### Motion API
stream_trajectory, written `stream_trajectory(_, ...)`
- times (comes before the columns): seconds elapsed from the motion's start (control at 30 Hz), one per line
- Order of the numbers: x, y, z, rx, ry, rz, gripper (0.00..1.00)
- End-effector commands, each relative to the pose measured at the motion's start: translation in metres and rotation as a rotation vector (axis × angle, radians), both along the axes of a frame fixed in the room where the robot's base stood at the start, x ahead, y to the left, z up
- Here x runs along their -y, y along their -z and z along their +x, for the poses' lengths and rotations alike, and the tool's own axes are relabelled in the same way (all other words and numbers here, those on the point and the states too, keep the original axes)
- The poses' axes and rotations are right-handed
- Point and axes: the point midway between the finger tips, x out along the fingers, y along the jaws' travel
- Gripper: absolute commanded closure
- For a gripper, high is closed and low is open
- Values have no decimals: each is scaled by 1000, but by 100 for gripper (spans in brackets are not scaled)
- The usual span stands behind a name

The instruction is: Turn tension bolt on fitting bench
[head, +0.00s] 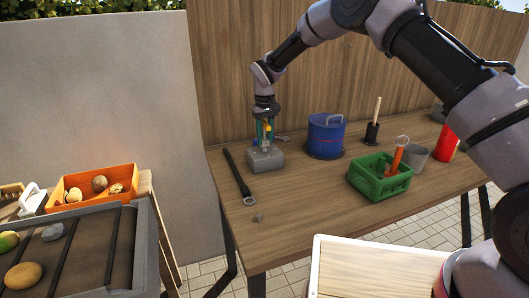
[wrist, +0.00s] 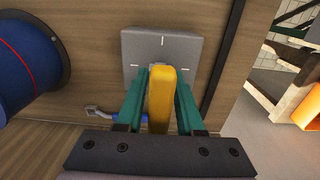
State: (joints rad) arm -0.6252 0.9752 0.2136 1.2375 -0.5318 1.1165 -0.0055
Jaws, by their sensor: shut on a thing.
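The fitting block (head: 265,159), a grey block, sits on the wooden bench (head: 310,225) near its left end. In the wrist view the block (wrist: 190,48) shows a pale grey face with short white tick marks. My gripper (head: 265,138) points down right over the block. In the wrist view its teal fingers (wrist: 161,100) are shut on a yellow bar (wrist: 161,97), apparently the bolt's handle, which stands between them and points toward the camera. The bolt's shank and where it meets the block are hidden by the bar and fingers.
A blue-handled tool (wrist: 128,117) lies close beside the block. A long dark wrench (head: 237,174) lies left of it, a blue pot (head: 325,137) to the right. A green crate (head: 375,187) stands farther right. The bench's front middle is mostly clear.

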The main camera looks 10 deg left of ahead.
Motion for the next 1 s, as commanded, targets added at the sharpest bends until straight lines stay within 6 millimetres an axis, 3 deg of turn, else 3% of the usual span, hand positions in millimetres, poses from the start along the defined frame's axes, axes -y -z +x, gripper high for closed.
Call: stream_trajectory(1.0, 0, 13, 0, 1, 2, 1, 100)
